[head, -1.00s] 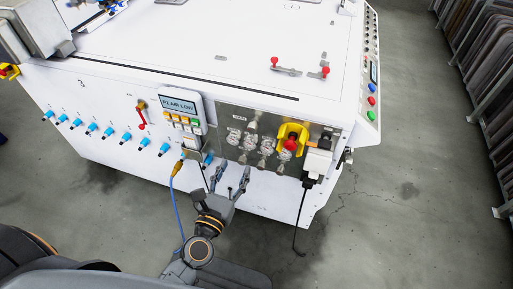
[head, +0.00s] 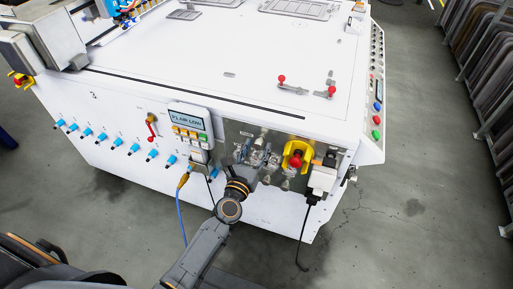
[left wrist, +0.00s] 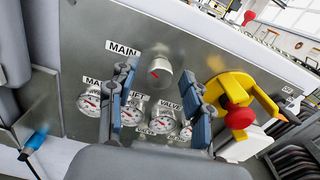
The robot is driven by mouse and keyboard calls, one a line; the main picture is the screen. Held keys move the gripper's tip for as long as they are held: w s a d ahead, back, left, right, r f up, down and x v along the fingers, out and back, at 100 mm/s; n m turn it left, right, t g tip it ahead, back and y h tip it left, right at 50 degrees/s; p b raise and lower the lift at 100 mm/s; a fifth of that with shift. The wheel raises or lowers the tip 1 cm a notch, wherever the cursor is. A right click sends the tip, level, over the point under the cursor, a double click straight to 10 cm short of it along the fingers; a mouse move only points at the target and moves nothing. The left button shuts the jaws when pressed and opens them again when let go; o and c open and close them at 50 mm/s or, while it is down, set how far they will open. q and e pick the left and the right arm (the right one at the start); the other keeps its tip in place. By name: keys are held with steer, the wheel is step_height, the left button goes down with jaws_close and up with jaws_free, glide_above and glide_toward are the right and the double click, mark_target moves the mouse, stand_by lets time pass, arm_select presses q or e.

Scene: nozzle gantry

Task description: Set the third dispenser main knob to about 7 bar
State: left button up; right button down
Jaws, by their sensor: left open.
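The steel panel (head: 233,133) is on the front of the white machine. In the left wrist view, a round metallic knob (left wrist: 160,70) with a red mark sits right of the MAIN label (left wrist: 123,48). Several white gauges, among them one under a partly hidden label (left wrist: 89,102), are below it; their readings are too small to tell. My left gripper (left wrist: 157,80) is open, its blue-padded fingers on either side of the knob in that view. I cannot tell whether they touch it. In the head view my left gripper (head: 258,153) covers much of the panel. My right gripper is not in view.
A yellow guard with a red button (head: 296,158) is right of the gripper. A white plug block (head: 321,180) with a hanging cable is beyond it. A small display (head: 187,118), several blue fittings (head: 102,138) and a blue hose (head: 182,212) are to the left.

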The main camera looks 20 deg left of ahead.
arm_select(q)
steer(key=shift+w, duration=0.1)
jaws_close()
steer(key=shift+m, duration=0.3)
